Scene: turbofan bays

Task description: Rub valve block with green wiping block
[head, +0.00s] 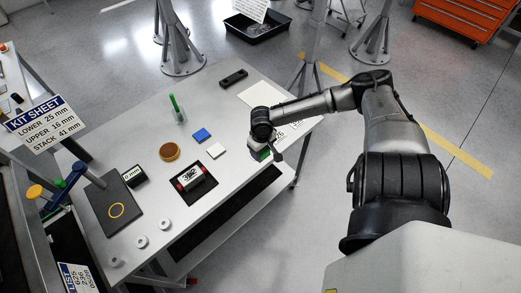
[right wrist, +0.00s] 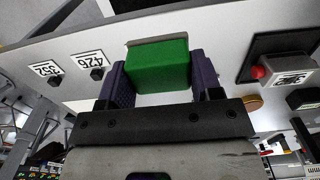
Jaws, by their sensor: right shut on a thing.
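My right gripper (head: 262,152) is over the right part of the grey table, shut on the green wiping block (right wrist: 158,64). In the right wrist view the block sits between the two dark ridged fingers. In the head view only a little green (head: 263,155) shows below the gripper. A silver block with a number label and red ends, which looks like the valve block (head: 190,178), lies on a dark mat, left of and nearer than the gripper, apart from it. It also shows at the right of the right wrist view (right wrist: 302,98). My left gripper is not in view.
A blue block (head: 201,135), a white block (head: 216,151) and an amber round dish (head: 169,152) stand between the silver block and the table's far side. A green upright tool (head: 175,105) stands behind them.

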